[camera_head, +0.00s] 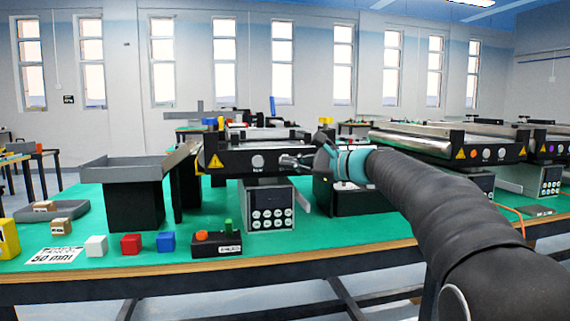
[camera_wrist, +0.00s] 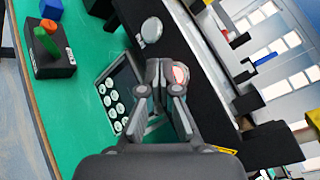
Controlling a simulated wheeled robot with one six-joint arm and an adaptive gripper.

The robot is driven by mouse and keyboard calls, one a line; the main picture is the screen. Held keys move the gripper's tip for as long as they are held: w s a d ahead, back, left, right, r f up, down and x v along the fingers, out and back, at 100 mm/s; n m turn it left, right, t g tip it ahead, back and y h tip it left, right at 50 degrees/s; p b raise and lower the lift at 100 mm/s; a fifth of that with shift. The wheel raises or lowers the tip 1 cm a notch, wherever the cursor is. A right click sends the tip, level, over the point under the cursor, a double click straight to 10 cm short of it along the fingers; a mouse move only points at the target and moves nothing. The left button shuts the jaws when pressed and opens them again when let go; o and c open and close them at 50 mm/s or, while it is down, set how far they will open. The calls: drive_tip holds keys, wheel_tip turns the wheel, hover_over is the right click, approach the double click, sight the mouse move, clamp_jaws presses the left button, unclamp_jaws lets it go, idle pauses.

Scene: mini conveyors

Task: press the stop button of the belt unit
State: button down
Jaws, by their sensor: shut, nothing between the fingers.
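The belt unit (camera_head: 232,165) stands on the green table with its black front panel facing me. A pale round button (camera_head: 257,161) sits on that panel; it also shows in the wrist view (camera_wrist: 151,30). A red round button (camera_wrist: 181,74) is on the panel beside it in the wrist view, partly covered by my fingers; my gripper hides it in the head view. My gripper (camera_head: 288,160) is shut and empty, its fingertips (camera_wrist: 164,72) in front of the panel at the red button. I cannot tell whether they touch it.
A keypad box (camera_head: 271,208) is below the panel. A small black box with orange and green knobs (camera_head: 216,245) stands at the table's front. Blue (camera_head: 166,242), red (camera_head: 131,244) and white (camera_head: 96,246) cubes lie left. Another belt unit (camera_head: 440,147) is at right.

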drive_tip(key=shift+s+d+b, duration=0.2)
drive_tip(key=shift+s+b, duration=0.25)
drive_tip(key=shift+s, duration=0.35)
drive_tip(key=shift+s+d+b, duration=0.25)
drive_tip(key=shift+s+b, duration=0.2)
drive_tip(key=shift+s, duration=0.35)
drive_tip(key=shift+s+d+b, duration=0.2)
drive_tip(key=shift+s+b, duration=0.25)
drive_tip(key=shift+s, duration=0.35)
